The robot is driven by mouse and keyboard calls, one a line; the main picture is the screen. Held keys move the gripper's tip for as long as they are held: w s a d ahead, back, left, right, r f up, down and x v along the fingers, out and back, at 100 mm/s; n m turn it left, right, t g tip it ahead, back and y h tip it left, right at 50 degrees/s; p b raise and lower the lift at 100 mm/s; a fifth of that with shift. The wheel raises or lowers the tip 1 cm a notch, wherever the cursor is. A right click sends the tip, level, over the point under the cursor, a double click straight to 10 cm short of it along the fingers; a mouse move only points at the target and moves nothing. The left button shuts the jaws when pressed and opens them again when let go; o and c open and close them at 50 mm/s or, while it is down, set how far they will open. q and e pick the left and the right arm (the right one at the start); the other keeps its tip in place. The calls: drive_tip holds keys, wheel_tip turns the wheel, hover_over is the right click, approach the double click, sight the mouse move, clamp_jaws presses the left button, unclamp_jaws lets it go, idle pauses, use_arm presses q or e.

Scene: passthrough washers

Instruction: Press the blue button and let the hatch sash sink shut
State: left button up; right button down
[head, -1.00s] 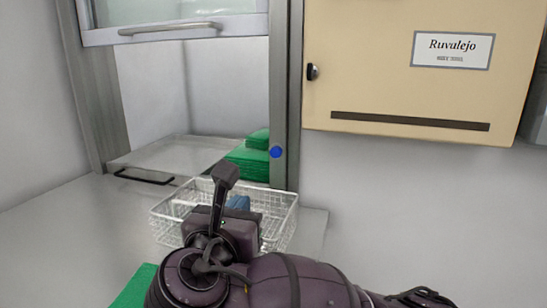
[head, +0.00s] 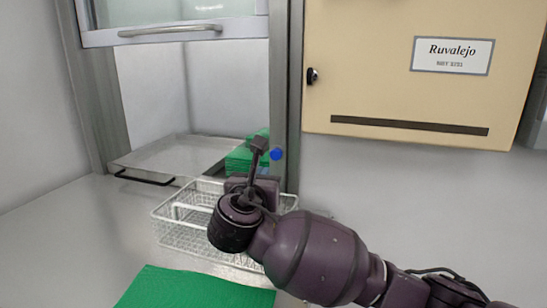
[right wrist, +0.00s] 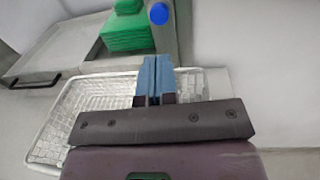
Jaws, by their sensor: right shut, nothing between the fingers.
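The blue button (head: 277,154) is a small round disc on the grey right post of the hatch frame; it also shows in the right wrist view (right wrist: 159,14). The hatch sash (head: 170,22), a framed pane with a bar handle, stands raised at the top of the opening. My right gripper (right wrist: 158,62) is shut and empty. In the right wrist view its blue fingers point toward the post, with the button just above their tips. In the head view the wrist hides the fingers, so the gap to the button is unclear. My left gripper is not in view.
A white wire basket (head: 195,238) stands below the post, under my right gripper. Folded green cloths (head: 240,160) lie inside the hatch beside a tray (head: 165,155). A green mat (head: 190,290) lies in front. A beige cabinet (head: 400,60) hangs to the right.

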sight(276, 155)
use_arm(q)
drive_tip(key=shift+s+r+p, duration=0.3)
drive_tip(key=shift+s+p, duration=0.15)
drive_tip(key=shift+p, duration=0.45)
use_arm(e)
drive_tip(key=x, duration=1)
drive_tip(key=shift+w, duration=0.15)
drive_tip(key=shift+d, duration=0.1)
